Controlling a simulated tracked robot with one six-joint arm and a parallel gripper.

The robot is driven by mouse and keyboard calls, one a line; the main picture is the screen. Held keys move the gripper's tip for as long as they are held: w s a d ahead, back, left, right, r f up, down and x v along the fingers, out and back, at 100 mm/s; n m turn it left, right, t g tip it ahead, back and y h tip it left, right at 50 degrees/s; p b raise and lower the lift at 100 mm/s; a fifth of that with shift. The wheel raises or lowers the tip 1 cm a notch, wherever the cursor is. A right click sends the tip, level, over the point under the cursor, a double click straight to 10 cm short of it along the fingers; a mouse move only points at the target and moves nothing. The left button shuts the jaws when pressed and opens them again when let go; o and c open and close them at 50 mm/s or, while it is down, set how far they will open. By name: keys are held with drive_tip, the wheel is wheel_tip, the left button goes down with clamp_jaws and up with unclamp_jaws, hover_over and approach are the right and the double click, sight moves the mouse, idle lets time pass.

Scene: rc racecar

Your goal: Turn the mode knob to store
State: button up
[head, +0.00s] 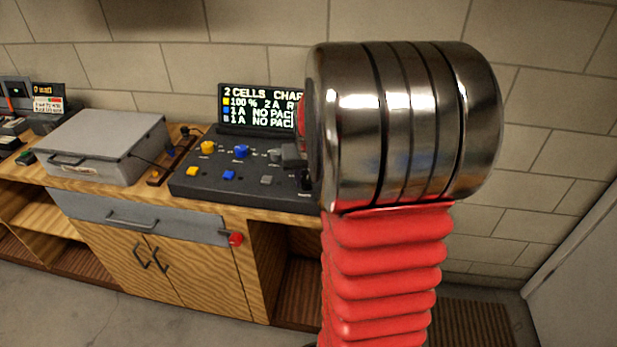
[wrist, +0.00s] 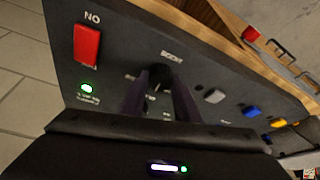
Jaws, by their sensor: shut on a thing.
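The mode knob (wrist: 160,76) is a small dark knob on the black charger panel (wrist: 115,60) in the wrist view. My gripper (wrist: 160,88) is shut on it, with one dark finger on each side. A pale line shows on the knob, but its exact setting is too small to tell. The small labels around it are blurred. In the head view, the charger panel (head: 220,187) stands on the bench, and my arm hides its right end and most of my gripper.
The charger screen (head: 258,107) reads "2 CELLS" and "100 %", its right part hidden. Yellow (head: 208,147) and blue (head: 241,151) knobs sit on the panel. A red switch (wrist: 87,45) and lit green lamp (wrist: 87,88) are near the mode knob. A grey case (head: 105,140) stands left.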

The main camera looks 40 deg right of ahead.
drive_tip(key=shift+w+a+m+g+h, duration=0.1)
drive_tip(key=shift+m+g+h, duration=0.2)
drive_tip(key=shift+m, duration=0.8)
drive_tip(key=shift+w+a+m+g+h, duration=0.1)
drive_tip(key=shift+m+g+h, duration=0.15)
drive_tip(key=shift+m, duration=0.85)
drive_tip(key=o, duration=1.1)
drive_tip(key=shift+c, duration=0.2)
drive_tip(key=v, duration=1.3)
drive_tip(key=shift+a+r, duration=0.2)
drive_tip(key=shift+r, duration=0.15)
